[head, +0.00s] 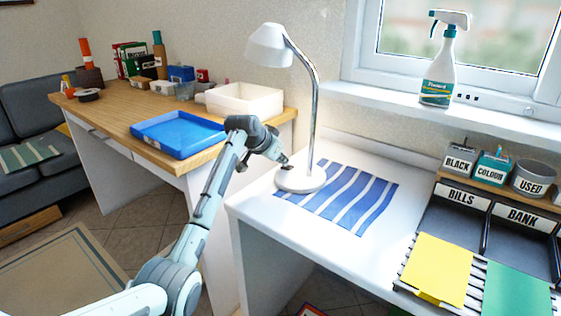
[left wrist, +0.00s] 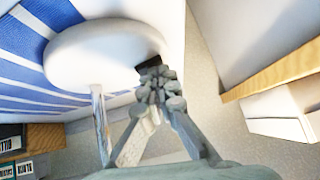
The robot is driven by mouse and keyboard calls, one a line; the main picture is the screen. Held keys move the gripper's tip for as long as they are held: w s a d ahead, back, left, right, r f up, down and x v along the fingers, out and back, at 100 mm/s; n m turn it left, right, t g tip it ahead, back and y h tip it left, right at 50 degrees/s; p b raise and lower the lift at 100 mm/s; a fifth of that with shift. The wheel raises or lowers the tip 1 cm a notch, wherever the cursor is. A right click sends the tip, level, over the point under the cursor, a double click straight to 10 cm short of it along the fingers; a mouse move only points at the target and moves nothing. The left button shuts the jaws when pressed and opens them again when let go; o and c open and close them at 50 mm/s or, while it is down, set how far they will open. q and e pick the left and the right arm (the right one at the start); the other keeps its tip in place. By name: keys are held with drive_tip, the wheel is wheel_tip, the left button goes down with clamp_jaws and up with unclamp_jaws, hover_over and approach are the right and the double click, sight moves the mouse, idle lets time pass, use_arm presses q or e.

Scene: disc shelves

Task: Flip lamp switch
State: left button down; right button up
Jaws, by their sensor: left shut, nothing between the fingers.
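The lamp (head: 313,110) is white with a chrome stem and a round white base, and it stands on the white desk. Its base (left wrist: 90,50) also fills the upper left of the left wrist view. A small black switch (left wrist: 149,68) sits at the rim of the base, partly covered by my fingertips. My left gripper (head: 284,162) is beside the base, on its left side. In the left wrist view its fingertips (left wrist: 158,84) are together at the switch, shut and empty. I cannot tell whether they touch it. My right gripper is out of view.
A blue and white striped cloth (head: 352,197) lies under the lamp base. Labelled trays (head: 440,222) stand at the right. A wooden desk (head: 118,116) with a blue tray (head: 178,148) and a cream bin (head: 258,106) is at the left. A spray bottle (head: 439,75) stands on the sill.

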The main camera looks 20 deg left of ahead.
sight(288, 168)
use_arm(q)
drive_tip(key=shift+w+f, duration=0.1)
drive_tip(key=shift+f, duration=0.05)
drive_tip(key=shift+d, duration=0.35)
drive_tip(key=shift+s+d+r, duration=0.2)
drive_tip(key=shift+s+d, duration=0.05)
drive_tip(key=shift+d, duration=0.2)
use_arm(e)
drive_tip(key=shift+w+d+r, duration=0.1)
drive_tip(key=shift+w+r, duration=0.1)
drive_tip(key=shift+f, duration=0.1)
use_arm(q)
drive_tip(key=r, duration=0.3)
drive_tip(key=shift+w+d+r, duration=0.15)
drive_tip(key=shift+w, duration=0.05)
drive_tip(key=v, duration=1.1)
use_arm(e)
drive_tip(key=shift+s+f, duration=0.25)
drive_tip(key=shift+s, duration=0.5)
